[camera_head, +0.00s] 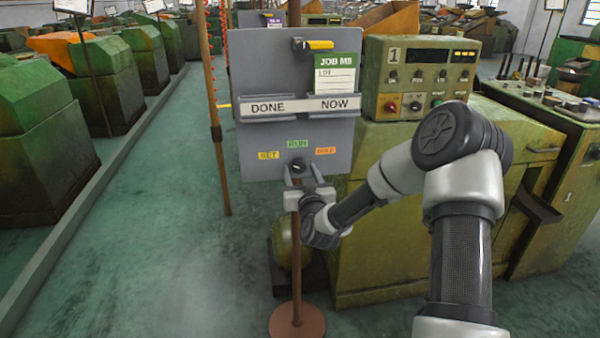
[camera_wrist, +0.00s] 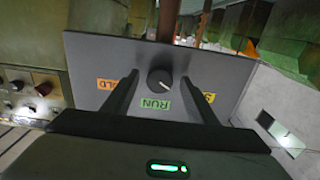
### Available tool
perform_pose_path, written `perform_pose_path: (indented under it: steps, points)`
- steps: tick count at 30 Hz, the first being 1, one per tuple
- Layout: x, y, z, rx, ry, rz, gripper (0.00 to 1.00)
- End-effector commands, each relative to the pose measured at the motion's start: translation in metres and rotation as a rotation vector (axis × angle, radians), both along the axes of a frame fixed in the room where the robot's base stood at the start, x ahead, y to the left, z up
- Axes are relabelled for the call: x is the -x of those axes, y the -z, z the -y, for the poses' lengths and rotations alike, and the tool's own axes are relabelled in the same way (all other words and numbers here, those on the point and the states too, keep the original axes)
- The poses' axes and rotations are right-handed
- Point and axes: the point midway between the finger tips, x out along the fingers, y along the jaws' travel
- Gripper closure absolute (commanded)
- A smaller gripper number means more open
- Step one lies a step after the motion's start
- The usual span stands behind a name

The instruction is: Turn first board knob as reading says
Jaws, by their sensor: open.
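The first grey board (camera_head: 262,75) stands on a brown post. Its dark round knob (camera_head: 297,167) sits low on it, below a yellow SET label (camera_head: 268,155), a green RUN label (camera_head: 297,144) and an orange HOLD label (camera_head: 325,151). My gripper (camera_head: 296,181) is open at the board's lower edge. In the wrist view, turned over, the knob (camera_wrist: 160,80) lies between the two dark fingers, apart from both. Its white mark points toward the lower right, roughly between RUN (camera_wrist: 155,104) and the partly hidden SET label (camera_wrist: 209,97).
A green machine panel marked 1 (camera_head: 420,75) stands right of the board, with amber displays too small to read. The board bears a green-topped JOB card (camera_head: 335,75), a DONE/NOW strip (camera_head: 290,107) and a yellow-handled piece (camera_head: 318,45). Floor at left is clear.

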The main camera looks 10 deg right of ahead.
Motion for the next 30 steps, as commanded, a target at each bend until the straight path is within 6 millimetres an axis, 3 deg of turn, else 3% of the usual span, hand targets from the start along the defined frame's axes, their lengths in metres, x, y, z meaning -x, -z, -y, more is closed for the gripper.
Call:
perform_pose_path:
  steps: [12,20,30]
  points:
    - [-0.0103,0.0002,0.0000,0.001,0.000,-0.001,0.47]
    - [-0.0101,0.0002,0.0000,0.001,0.000,-0.001,0.88]
    - [-0.0100,0.0012,-0.0003,-0.049,0.000,0.000,0.88]
